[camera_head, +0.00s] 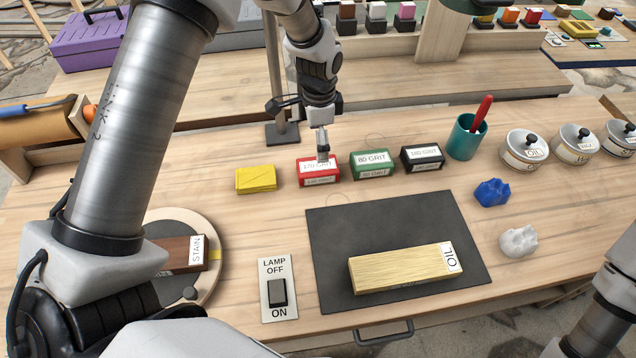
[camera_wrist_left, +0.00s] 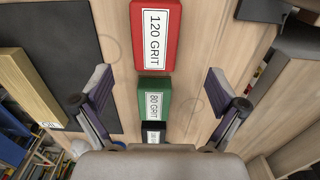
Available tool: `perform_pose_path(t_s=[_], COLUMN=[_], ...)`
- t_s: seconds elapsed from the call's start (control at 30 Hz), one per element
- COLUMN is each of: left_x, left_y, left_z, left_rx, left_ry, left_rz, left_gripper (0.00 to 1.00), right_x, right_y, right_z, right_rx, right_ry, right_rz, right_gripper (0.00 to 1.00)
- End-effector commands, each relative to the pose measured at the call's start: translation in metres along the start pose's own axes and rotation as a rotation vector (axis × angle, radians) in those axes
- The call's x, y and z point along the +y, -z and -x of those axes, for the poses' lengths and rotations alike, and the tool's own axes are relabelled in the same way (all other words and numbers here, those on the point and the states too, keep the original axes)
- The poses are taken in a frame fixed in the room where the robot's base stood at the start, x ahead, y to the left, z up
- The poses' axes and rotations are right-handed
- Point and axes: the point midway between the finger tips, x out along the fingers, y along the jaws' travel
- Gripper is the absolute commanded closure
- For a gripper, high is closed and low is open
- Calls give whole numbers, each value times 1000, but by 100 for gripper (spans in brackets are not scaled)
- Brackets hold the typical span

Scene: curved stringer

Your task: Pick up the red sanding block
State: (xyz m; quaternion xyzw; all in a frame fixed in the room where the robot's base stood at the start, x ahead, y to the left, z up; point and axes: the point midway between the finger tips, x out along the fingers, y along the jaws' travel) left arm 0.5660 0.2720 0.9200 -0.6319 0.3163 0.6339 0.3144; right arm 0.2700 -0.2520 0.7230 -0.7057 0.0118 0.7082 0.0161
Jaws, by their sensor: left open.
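The red sanding block (camera_head: 318,170), labelled 120 GRIT, lies on the wooden bench at the left end of a row of three grit blocks. In the left wrist view the red block (camera_wrist_left: 155,38) is at the top centre, beyond the fingertips. My left gripper (camera_head: 322,152) points down over the red block in the head view and hides part of its top. My right gripper is out of view.
A green block (camera_head: 372,164) and a black block (camera_head: 422,157) stand just right of the red one, and a yellow block (camera_head: 256,179) to its left. A dark mat (camera_head: 345,222) with an oiled wood piece (camera_head: 400,268) lies in front. A teal cup (camera_head: 466,137) stands further right.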

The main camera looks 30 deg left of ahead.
Motion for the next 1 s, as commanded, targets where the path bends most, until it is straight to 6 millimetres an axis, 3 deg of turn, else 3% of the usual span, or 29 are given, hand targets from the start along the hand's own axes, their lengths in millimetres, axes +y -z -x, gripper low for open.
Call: perform_pose_path(t_s=[0.03, 0.07, 0.37, 0.53, 0.8, 0.83, 1.0], left_x=[0, 0, 3, 6, 5, 5, 5], left_y=[0, 0, -2, -4, -3, -3, -3], left_z=[-17, -20, -51, -83, -93, -93, -93], left_rx=[1, 0, -2, -1, 2, 2, 2], left_ry=[1, 0, -3, -1, 3, 3, 3], left_rz=[0, 0, 0, 0, 0, 0, 0], left_gripper=[3, 3, 3, 3, 3, 7, 67], right_x=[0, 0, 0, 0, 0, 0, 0], right_y=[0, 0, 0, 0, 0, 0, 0], right_z=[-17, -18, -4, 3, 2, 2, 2], right_rx=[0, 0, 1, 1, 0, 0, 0], right_ry=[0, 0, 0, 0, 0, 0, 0], right_rz=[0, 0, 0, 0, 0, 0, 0], right_gripper=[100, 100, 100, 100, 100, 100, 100])
